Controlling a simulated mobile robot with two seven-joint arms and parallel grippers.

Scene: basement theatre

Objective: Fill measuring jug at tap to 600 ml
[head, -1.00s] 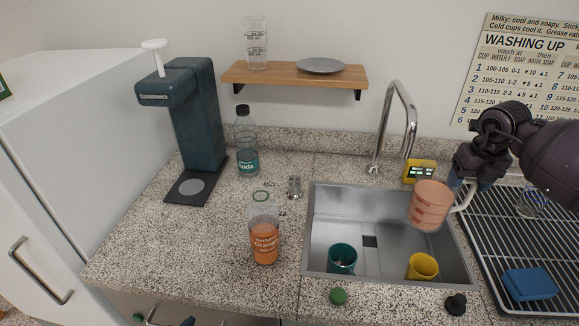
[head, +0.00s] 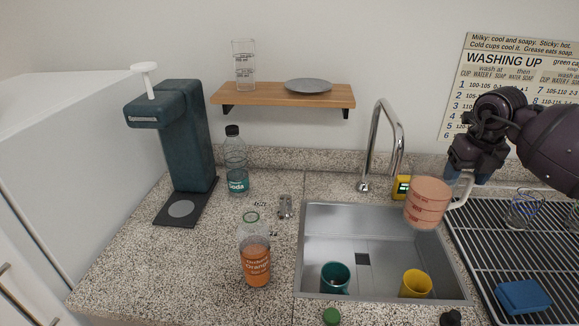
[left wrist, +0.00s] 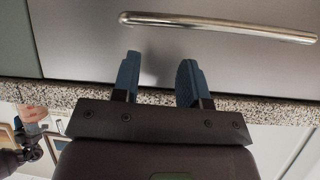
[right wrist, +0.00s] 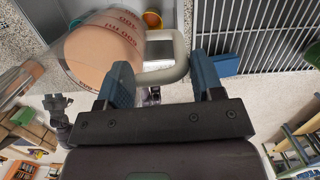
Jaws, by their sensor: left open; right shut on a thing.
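The measuring jug (head: 427,204), peach-coloured with red markings, is held nearly upright above the right part of the sink (head: 335,245). In the right wrist view the jug (right wrist: 105,52) shows figures such as 500 and 600. I cannot tell its liquid level. My right gripper (head: 462,180) is shut on the jug's pale handle (right wrist: 165,58). The curved chrome tap (head: 374,135) stands behind the sink, its spout end just left of and behind the jug; no water stream shows. My left gripper (left wrist: 158,78) is open and empty by a cabinet front with a metal handle (left wrist: 215,24).
A teal cup (head: 335,278) and a yellow cup (head: 416,283) are in the sink. A yellow device (head: 401,188) is behind the jug. A drying rack (head: 500,245) with a blue sponge (head: 523,297) lies right.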

